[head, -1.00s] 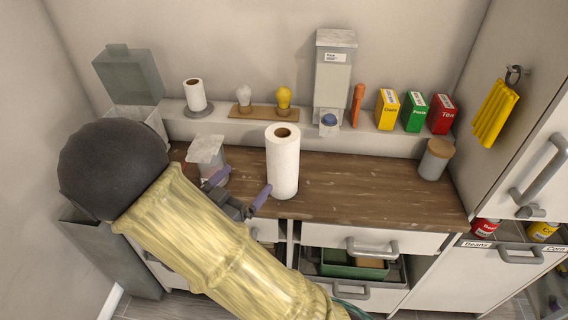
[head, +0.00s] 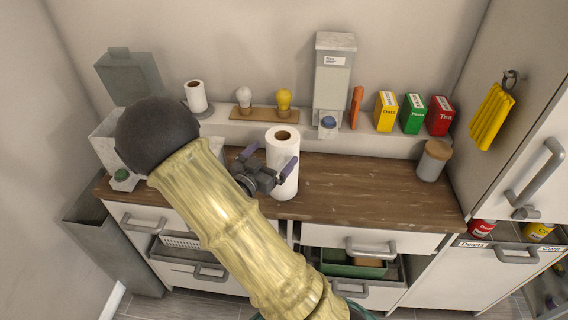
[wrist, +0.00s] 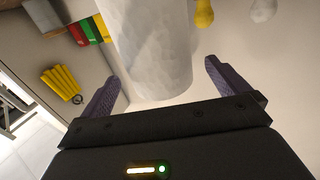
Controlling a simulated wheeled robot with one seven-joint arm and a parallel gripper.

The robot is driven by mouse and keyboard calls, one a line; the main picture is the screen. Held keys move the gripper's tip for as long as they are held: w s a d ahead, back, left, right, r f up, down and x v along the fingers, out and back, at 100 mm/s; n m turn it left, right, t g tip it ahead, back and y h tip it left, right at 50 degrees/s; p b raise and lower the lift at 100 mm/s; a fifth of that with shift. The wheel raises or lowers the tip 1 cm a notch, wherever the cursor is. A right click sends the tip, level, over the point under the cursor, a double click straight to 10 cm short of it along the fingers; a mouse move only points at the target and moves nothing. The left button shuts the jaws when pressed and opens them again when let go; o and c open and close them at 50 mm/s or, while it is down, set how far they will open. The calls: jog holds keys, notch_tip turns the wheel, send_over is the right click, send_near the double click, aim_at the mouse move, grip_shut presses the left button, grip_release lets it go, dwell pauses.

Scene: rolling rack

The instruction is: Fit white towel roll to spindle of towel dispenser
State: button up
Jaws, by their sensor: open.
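A tall white towel roll (head: 283,175) stands upright on the brown counter, its brown core open at the top. My gripper (head: 269,158) is open at the roll. A smaller white roll (head: 195,95) stands on a round grey base (head: 200,113) on the back shelf. I cannot tell whether this is the dispenser; no bare spindle is visible.
The counter (head: 350,185) is clear right of the roll up to a wooden-lidded canister (head: 433,160). The shelf behind holds a bulb board (head: 263,113), a grey dispenser (head: 332,80) and several coloured boxes (head: 413,112). A drawer (head: 374,240) stands open below.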

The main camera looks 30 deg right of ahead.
jog(key=x, duration=0.1)
jog(key=p+x, duration=0.1)
jog(key=x, duration=0.3)
jog(key=shift+s+d+f+p, duration=0.1)
jog(key=shift+d+f+p, duration=0.1)
jog(key=shift+f+p, duration=0.15)
jog(key=shift+c, duration=0.2)
jog(key=c, duration=1.3)
jog(key=shift+c, duration=0.2)
jog(key=shift+r, duration=0.1)
